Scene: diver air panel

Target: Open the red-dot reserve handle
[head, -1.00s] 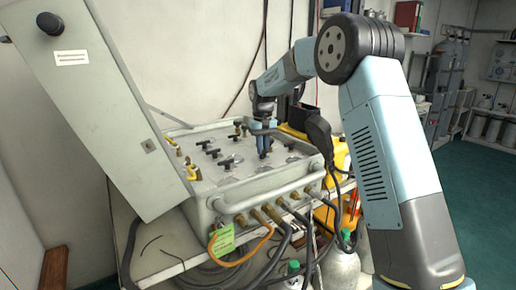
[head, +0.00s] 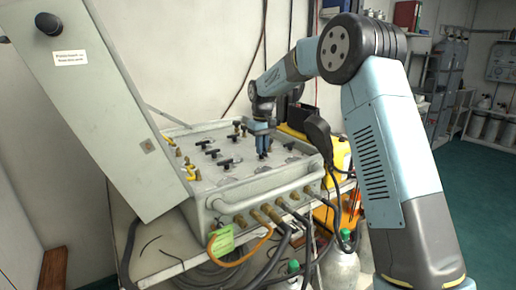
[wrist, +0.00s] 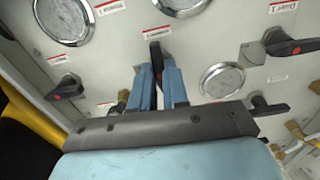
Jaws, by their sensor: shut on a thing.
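The air panel (head: 240,178) is a grey box with black lever handles on its top face. My gripper (head: 263,154) points down onto the panel's right part. In the wrist view, my gripper (wrist: 157,72) has its two blue fingers on either side of a black handle (wrist: 155,50), shut on it. A small reddish spot shows low on this handle, partly hidden between the fingers. Other black handles with reddish marks are at the left (wrist: 65,88) and upper right (wrist: 292,46). The gripped handle is hidden by the fingers in the head view.
Round gauges (wrist: 222,80) lie beside the gripped handle. The panel's raised lid (head: 95,110) stands at the left. A tubular rail (head: 265,196) runs along the front, with hoses below it. Yellow cases (head: 330,150) are at the right.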

